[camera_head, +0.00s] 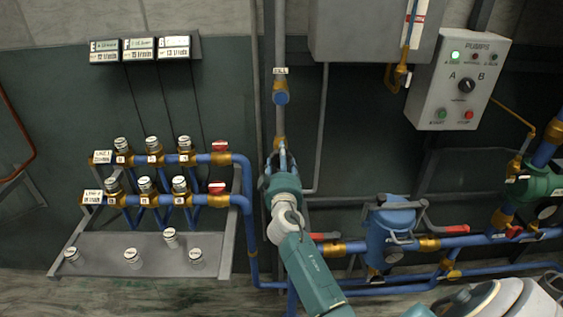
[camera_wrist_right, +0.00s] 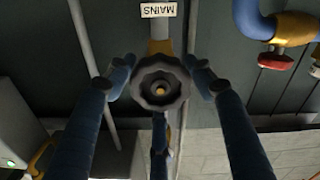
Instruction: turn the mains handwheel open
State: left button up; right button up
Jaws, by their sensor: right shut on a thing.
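The mains handwheel (camera_wrist_right: 160,88) is a dark, scalloped round knob with a small brass centre, in the middle of the right wrist view. The MAINS label (camera_wrist_right: 158,10) is on the pipe by it. My right gripper (camera_wrist_right: 160,68) is shut on the handwheel, one blue finger on each side of the rim. In the head view my right gripper (camera_head: 282,152) is at the vertical pipe and hides most of the wheel. How far the wheel is turned cannot be told. My left gripper is not in view.
Left of my arm are two valve manifolds (camera_head: 150,160) with red end handwheels (camera_head: 219,146) and a grey shelf (camera_head: 110,252) with loose caps. To the right are a pump control box (camera_head: 458,80), a blue filter vessel (camera_head: 391,228) and pipes with red-handled valves.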

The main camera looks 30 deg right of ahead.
jog(key=n, duration=0.3)
jog(key=shift+s+f+n, duration=0.1)
jog(key=shift+f+n, duration=0.2)
jog(key=shift+n, duration=0.1)
jog(key=n, duration=0.3)
jog(key=shift+n, duration=0.3)
jog(key=n, duration=0.3)
jog(key=shift+r+n+p, duration=0.1)
jog(key=shift+n+p, duration=0.2)
jog(key=shift+p, duration=0.05)
jog(key=n+p, duration=0.1)
jog(key=n, duration=0.3)
jog(key=shift+n, duration=0.3)
jog(key=n+p, duration=0.2)
jog(key=n, duration=0.1)
jog(key=shift+d+r+n, duration=0.1)
jog(key=shift+r+n, duration=0.05)
jog(key=shift+n, duration=0.15)
jog(key=n+p, duration=0.1)
jog(key=n, duration=0.2)
jog(key=shift+r+n+p, duration=0.1)
jog(key=shift+n+p, duration=0.2)
jog(key=n+p, duration=0.2)
jog(key=n, duration=0.2)
jog(key=shift+r, duration=0.1)
jog(key=shift+n+p, duration=1.05)
jog(key=shift+n, duration=0.95)
